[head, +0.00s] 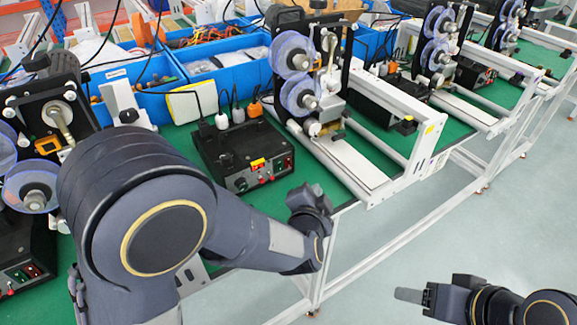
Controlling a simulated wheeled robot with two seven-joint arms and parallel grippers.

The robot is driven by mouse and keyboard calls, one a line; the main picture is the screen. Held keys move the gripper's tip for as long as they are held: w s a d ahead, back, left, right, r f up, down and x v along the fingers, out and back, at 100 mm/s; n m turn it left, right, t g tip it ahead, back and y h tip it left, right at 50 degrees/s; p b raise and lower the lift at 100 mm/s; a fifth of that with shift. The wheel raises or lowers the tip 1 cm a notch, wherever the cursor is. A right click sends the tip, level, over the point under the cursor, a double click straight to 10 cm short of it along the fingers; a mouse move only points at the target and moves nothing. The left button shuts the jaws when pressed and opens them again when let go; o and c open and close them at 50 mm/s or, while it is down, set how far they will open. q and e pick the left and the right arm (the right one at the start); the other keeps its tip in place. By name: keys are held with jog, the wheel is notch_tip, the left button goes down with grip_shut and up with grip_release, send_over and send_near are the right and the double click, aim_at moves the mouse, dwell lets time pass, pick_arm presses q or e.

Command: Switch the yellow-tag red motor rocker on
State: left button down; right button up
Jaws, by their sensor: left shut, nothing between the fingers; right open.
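A black control box (222,158) stands on the green bench mat in the middle of the head view. Its front face carries a knob, a small yellow tag (257,161), and small red and green rockers at its right end. The red rocker (268,169) is close to the tag; its on or off position is too small to tell. My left gripper (312,198) is shut and empty, to the right of the box's front face near the bench edge, apart from the box. My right gripper (410,295) is open and empty, low on the right over the floor.
Coder machines with clear reels (292,52) stand along the bench, beside and behind the box. Another black control box (25,270) is at the lower left. Plugs and cables rise behind the middle box. Blue bins (235,75) stand farther back. Open floor (440,215) lies to the right.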

aim_at(288, 162)
pick_arm(q)
jog(key=shift+w+a+f+b, duration=0.2)
jog(key=shift+w+a+b, duration=0.15)
jog(key=shift+w+b, duration=0.1)
jog(key=w+a+b, duration=0.2)
jog(key=w, duration=0.1)
jog(key=w+a+b, duration=0.1)
jog(key=shift+w+a+f, duration=0.2)
jog(key=shift+w+f, duration=0.05)
jog(key=shift+f, duration=0.15)
jog(key=shift+w+a+f, duration=0.1)
jog(key=shift+w+a, duration=0.45)
jog(key=shift+w, duration=0.25)
dwell(0.9)
jog(key=shift+w+a, duration=0.25)
jog(key=shift+w, duration=0.1)
jog(key=shift+w+a+f, duration=0.1)
jog(key=shift+w+a, duration=0.1)
jog(key=shift+w, duration=0.05)
dwell(0.6)
jog(key=shift+s+d, duration=0.1)
jog(key=shift+s+d+p, duration=0.35)
jog(key=shift+s+d, duration=0.05)
jog(key=shift+s, duration=0.15)
